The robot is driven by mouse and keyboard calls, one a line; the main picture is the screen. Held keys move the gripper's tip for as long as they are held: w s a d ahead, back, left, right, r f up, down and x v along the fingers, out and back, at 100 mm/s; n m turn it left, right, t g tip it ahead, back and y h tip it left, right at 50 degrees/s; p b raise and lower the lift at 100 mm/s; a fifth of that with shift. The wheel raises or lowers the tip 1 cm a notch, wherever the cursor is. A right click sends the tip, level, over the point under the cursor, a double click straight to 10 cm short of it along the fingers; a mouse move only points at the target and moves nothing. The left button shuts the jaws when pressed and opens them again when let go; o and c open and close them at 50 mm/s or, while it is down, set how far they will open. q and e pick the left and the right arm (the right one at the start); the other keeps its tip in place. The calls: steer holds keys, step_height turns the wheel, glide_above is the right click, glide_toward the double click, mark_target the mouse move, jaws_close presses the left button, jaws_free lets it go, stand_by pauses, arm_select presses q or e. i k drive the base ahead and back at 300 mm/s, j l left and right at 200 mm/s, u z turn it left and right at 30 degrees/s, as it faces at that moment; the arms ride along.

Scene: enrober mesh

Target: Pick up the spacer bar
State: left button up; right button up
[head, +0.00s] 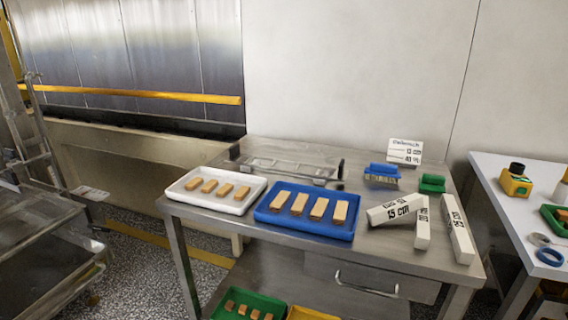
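White spacer bars with black lettering lie at the right end of the steel table (380,250). One bar (377,215), its label looking like "15 CM", lies slanted at the left of the group. A narrower bar (422,238) is beside its right end; I cannot tell whether they touch. A longer bar (463,246) lies apart at the right, near the table's right edge, its label hard to read. Neither of my grippers is in view.
A white tray (248,203) and a blue tray (300,236) hold several tan bars. Behind are a metal frame (290,167), a blue brush (381,170), a green block (432,183) and a sign (404,151). A white side table (500,167) stands at right.

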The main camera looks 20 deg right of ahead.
mark_target(398, 208)
steer(key=z, duration=1.35)
